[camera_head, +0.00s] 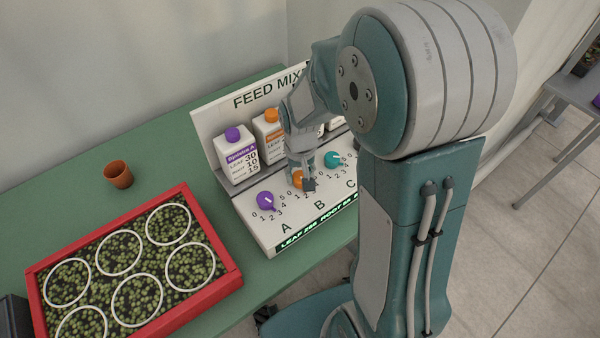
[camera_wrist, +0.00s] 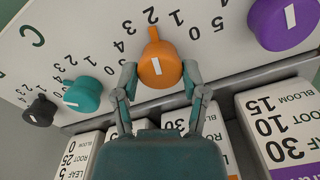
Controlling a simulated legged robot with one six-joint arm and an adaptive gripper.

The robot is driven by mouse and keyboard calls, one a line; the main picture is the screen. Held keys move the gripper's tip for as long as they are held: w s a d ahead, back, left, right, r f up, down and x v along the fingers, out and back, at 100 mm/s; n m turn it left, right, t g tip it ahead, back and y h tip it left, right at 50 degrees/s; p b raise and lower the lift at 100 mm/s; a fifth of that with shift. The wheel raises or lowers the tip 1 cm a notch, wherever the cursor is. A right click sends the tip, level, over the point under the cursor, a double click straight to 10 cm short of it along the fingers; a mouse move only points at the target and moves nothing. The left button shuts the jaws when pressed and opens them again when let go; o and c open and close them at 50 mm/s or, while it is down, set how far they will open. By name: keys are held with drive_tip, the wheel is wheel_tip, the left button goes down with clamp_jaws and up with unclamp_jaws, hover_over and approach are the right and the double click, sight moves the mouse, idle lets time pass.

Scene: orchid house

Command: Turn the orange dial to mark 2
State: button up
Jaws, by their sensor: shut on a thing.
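The orange dial (camera_wrist: 165,63) is on the white sloped panel (camera_wrist: 215,60) in the wrist view. Its pointer tab points up the picture, toward the figure 2. A white stripe marks its face. My gripper (camera_wrist: 159,82) has a finger at each side of the dial's lower part and is shut on it. In the head view the orange dial (camera_head: 298,179) is partly hidden by my gripper (camera_head: 300,175), above the letter B; its pointer is hard to read there.
A purple dial (camera_head: 266,201) is left of the orange one, a teal dial (camera_head: 333,159) right. Bottles (camera_head: 237,155) stand behind on the feed mixer. A red tray (camera_head: 228,272) of seedlings and a small terracotta pot (camera_head: 118,174) sit on the green table (camera_head: 70,196).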

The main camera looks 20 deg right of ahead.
sight(299, 176)
drive_tip(key=shift+f+m, duration=0.1)
drive_tip(key=shift+m, duration=0.2)
drive_tip(key=shift+s, duration=0.1)
drive_tip(key=o, duration=1.2)
drive_tip(key=shift+c, duration=0.2)
drive_tip(key=shift+a, duration=0.1)
wheel_tip(299, 176, up, 12)
